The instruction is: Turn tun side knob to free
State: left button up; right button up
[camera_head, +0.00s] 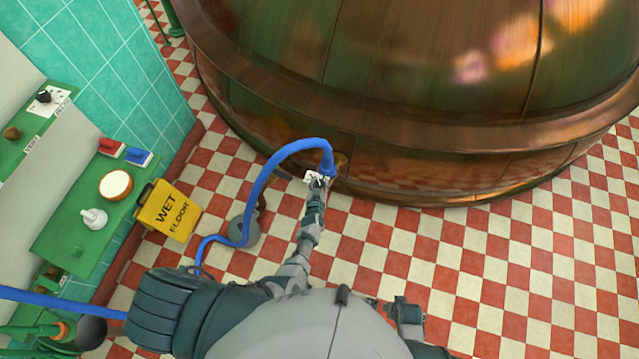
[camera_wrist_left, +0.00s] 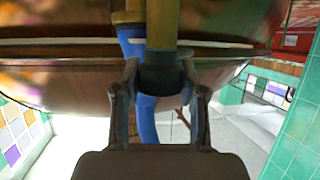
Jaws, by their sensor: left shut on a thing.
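The large copper tun (camera_head: 430,110) fills the upper right of the head view. A blue hose (camera_head: 262,180) arches to a fitting low on its side. My left gripper (camera_head: 318,178) is at that fitting. In the left wrist view, the left gripper (camera_wrist_left: 160,70) has its fingers on either side of a dark collar (camera_wrist_left: 162,82) and is shut on it. A brass pipe (camera_wrist_left: 162,28) meets the collar, and the blue hose (camera_wrist_left: 146,125) passes behind. I cannot tell whether this collar is the side knob. My right gripper cannot be made out.
A yellow wet floor sign (camera_head: 167,211) stands left of the hose. A green bench (camera_head: 80,225) with red and blue blocks, a round dish and a white bottle lines the left wall. The checkered floor (camera_head: 520,265) on the right is clear.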

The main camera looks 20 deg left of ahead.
pick_arm(q)
jog(key=o, duration=1.2)
jog(key=shift+s+d+f, duration=0.1)
jog(key=shift+s+f, duration=0.05)
jog(key=shift+f, duration=0.1)
jog(key=shift+c, duration=0.2)
jog(key=shift+r, duration=0.1)
